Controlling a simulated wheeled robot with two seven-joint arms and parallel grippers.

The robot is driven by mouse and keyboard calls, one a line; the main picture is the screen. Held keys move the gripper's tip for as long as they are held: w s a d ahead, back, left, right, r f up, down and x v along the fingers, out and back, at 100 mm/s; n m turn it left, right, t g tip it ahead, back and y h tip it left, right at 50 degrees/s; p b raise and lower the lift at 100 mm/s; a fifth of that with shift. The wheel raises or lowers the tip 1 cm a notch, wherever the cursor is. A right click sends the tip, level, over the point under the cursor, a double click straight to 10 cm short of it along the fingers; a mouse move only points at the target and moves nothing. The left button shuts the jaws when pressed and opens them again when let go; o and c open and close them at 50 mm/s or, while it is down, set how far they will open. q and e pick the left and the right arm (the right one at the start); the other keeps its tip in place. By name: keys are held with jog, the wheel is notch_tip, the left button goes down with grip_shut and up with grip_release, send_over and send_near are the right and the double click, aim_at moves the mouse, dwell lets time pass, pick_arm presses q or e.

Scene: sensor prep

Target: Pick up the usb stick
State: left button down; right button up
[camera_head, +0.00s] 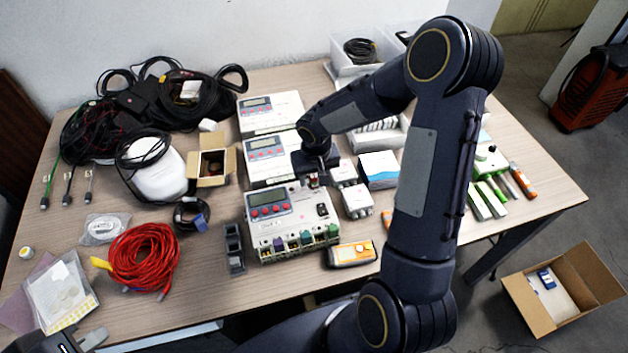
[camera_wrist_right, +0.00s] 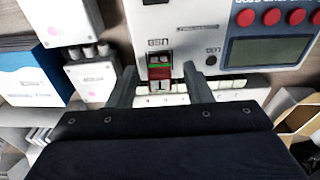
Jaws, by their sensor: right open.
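The usb stick (camera_wrist_right: 160,73), a small red piece, sits at the port labelled USB on the white front meter (camera_wrist_right: 185,25). In the head view the stick (camera_head: 314,181) is a small red spot at the meter's (camera_head: 285,232) upper right corner. My right gripper (camera_wrist_right: 160,84) is open, with one finger on each side of the stick and a visible gap to both. In the head view the right gripper (camera_head: 315,176) is above that corner, partly hidden by its arm. My left gripper (camera_head: 82,342) is at the bottom left edge, partly cut off, away from the stick.
Two similar meters (camera_head: 270,112) stand behind. White junction boxes (camera_head: 357,201) and a blue-white box (camera_head: 379,169) lie close on the right. An orange meter (camera_head: 352,254) is at the front edge. A red cable coil (camera_head: 144,256) and black cables (camera_head: 150,100) lie left.

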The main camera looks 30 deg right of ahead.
grip_shut()
jog(key=shift+r, duration=0.1)
